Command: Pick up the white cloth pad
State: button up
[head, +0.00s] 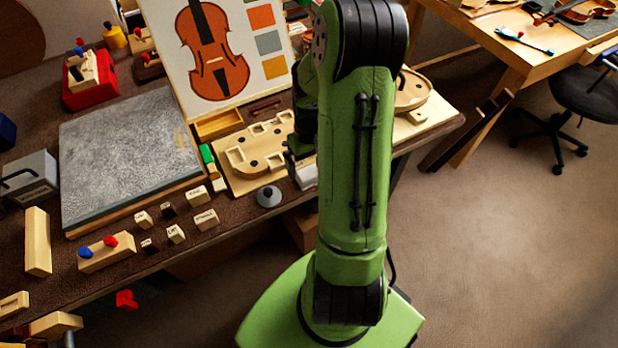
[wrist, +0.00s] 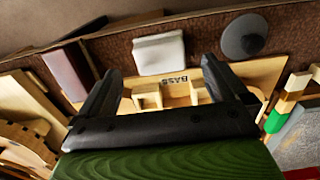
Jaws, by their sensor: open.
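The white cloth pad (wrist: 159,52) lies on the brown bench top near its edge, flat and roughly square in the wrist view. In the head view only part of the pad (head: 307,177) shows, beside my green arm, which hides the rest. My gripper (wrist: 160,68) is open and empty. Its two black fingers point toward the pad, one to each side of it in the picture, and do not appear to touch it. In the head view the gripper (head: 291,158) is mostly hidden behind my arm, close above the pad.
A wooden form board (head: 240,165) lies beside the pad. A grey round weight (head: 269,196) sits near the bench edge, right of the pad in the wrist view (wrist: 244,36). A green, white and wood block stack (head: 208,158) stands left of the board. A reddish-brown block (wrist: 68,72) lies left of the pad.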

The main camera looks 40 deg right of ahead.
aim_at(310, 172)
notch_tip(310, 172, down, 5)
jog(key=shift+f+b, duration=0.15)
jog(key=shift+b, duration=0.85)
jog(key=c, duration=1)
notch_tip(310, 172, up, 10)
jog(key=p, duration=0.3)
jog(key=shift+r+p, duration=0.2)
jog(key=shift+p, duration=0.15)
jog(key=shift+c, duration=0.2)
jog(key=o, duration=0.4)
jog(key=c, duration=0.3)
